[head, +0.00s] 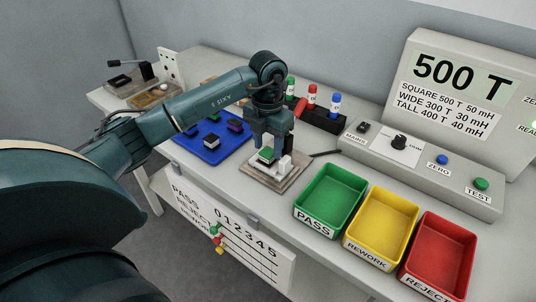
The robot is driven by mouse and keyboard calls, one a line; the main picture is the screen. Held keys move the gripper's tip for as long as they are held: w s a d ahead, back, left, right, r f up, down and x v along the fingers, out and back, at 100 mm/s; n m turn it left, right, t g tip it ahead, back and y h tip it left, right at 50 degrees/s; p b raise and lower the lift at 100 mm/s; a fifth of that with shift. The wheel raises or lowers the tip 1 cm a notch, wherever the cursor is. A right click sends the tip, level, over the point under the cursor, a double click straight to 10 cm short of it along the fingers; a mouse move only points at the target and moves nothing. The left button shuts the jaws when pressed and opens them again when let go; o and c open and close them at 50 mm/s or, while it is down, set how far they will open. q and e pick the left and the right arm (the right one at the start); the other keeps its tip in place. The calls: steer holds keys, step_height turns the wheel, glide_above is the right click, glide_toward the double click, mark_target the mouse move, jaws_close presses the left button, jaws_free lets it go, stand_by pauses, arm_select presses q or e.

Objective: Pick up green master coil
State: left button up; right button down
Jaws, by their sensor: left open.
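A small dark block with a green top, which looks like the green master coil (266,154), sits on the test fixture (277,181) near the middle of the bench. My left gripper (267,145) points down right over it, with its fingers open. The fingers partly hide the block, and I cannot tell whether they touch it. My right gripper does not show.
A blue tray (211,154) with several dark parts lies left of the fixture. Green (331,192), yellow (381,221) and red (440,256) bins stand to the right. A black rack (318,116) with capped markers and the meter console (420,165) stand behind.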

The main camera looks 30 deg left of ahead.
arm_select(q)
step_height(320, 180, down, 2)
steer(key=shift+f, duration=0.1)
steer(key=c, duration=0.8)
steer(key=shift+c, duration=0.2)
